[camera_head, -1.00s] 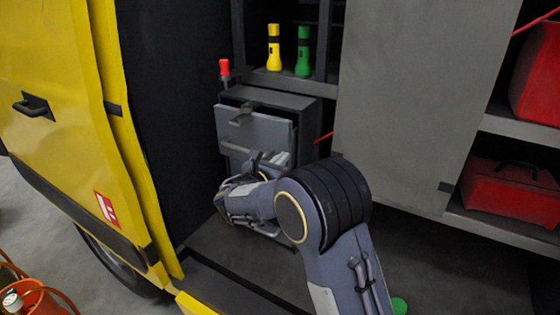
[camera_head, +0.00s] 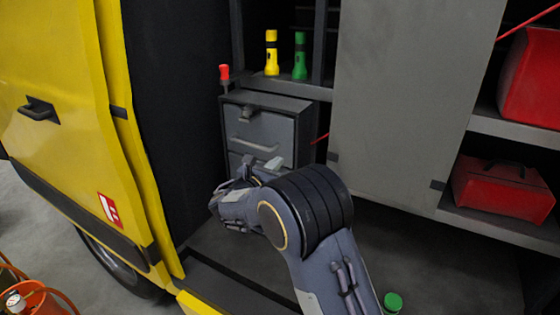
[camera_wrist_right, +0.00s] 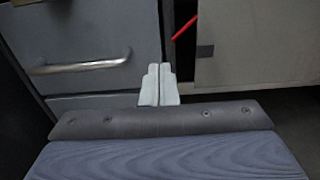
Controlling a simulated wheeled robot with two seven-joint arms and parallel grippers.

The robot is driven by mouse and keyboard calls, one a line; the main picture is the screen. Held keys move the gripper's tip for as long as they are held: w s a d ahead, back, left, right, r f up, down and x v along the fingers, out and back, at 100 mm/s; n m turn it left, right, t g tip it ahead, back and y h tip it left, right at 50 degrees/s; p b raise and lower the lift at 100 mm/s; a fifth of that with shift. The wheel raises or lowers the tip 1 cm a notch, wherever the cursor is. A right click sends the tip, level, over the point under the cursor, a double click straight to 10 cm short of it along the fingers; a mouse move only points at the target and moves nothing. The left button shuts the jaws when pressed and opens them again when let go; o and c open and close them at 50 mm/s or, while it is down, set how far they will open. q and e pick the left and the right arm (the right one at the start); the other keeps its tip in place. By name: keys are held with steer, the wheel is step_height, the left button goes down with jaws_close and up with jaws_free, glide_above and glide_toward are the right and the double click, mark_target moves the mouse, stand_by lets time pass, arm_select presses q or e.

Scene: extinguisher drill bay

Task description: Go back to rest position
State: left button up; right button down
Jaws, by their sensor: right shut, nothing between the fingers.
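My right gripper (camera_head: 269,166) is in front of the grey drawer cabinet (camera_head: 310,93) in the van, at the height of the lower drawer. Its arm comes up from the bottom of the head view and hides part of the lower drawer. In the right wrist view its two pale fingers (camera_wrist_right: 158,86) are together, with nothing between them. The upper drawer (camera_head: 265,130) looks closed, and its bar handle (camera_wrist_right: 80,65) shows in the wrist view, left of the fingers and apart from them. My left gripper is not in view.
A yellow torch (camera_head: 271,54) and a green torch (camera_head: 300,57) stand on the shelf above. A red-topped item (camera_head: 225,75) is beside the cabinet. A grey panel (camera_head: 400,100), red bags (camera_head: 503,187) and the yellow van door (camera_head: 60,70) flank the opening.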

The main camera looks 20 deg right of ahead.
steer(key=v, duration=0.8)
steer(key=s+d+f+m+g+y+p, duration=0.1)
steer(key=s+d+f+m+g+y, duration=0.2)
steer(key=s, duration=0.4)
steer(key=s+d+f+m+g+y, duration=0.1)
steer(key=s+d+m+g+y, duration=0.25)
steer(key=s+m, duration=0.25)
steer(key=s+d+f+m+g+y+p, duration=0.1)
steer(key=s+d+f+m+g+y, duration=0.15)
steer(key=s+d+m, duration=0.35)
steer(key=s+a+r+m+t+y+p, duration=0.2)
steer(key=s+a+m+y, duration=0.7)
steer(key=s, duration=0.7)
steer(key=a+r+m+t, duration=0.1)
steer(key=a+r+m, duration=0.1)
steer(key=a+m, duration=0.1)
steer(key=shift+a+t+p, duration=0.3)
